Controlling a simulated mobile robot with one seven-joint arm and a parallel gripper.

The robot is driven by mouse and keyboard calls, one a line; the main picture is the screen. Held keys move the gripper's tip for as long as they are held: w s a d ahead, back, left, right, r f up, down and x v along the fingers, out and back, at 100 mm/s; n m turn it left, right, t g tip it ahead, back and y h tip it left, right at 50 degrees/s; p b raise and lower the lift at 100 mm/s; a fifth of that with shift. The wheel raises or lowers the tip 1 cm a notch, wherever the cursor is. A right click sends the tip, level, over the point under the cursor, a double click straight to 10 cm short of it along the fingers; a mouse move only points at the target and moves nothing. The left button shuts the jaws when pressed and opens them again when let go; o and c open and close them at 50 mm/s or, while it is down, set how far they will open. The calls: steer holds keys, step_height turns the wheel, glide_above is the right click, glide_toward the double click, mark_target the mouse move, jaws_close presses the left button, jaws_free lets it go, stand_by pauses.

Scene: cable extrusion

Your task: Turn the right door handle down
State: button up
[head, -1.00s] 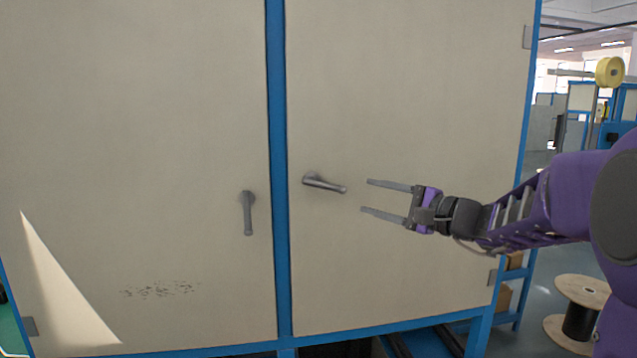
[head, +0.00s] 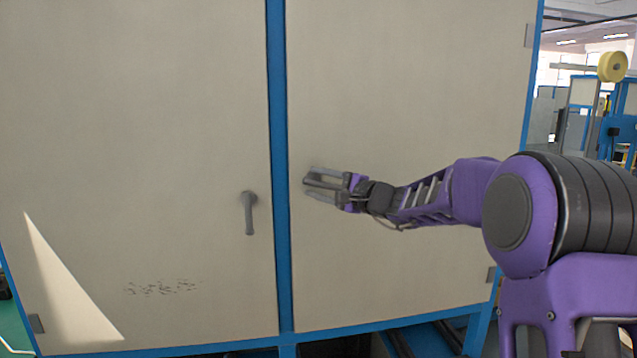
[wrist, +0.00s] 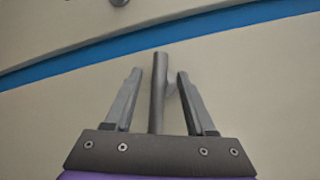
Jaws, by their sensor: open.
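The right door handle is a grey metal lever (wrist: 157,95) on the cream right door (head: 410,90). My gripper (head: 310,182) is at this handle with its fingers open, one above and one below it in the head view. In the wrist view my gripper (wrist: 159,75) has the lever between its two fingers, with a gap on the left side and a narrower one on the right. In the head view the fingers partly hide the handle, which looks roughly level.
The left door handle (head: 249,212) hangs straight down on the left door (head: 130,120). A blue post (head: 278,170) runs between the doors. Yellow reel equipment (head: 612,66) stands far off at the right. The door face around the handle is clear.

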jaws_close()
stand_by(1.4)
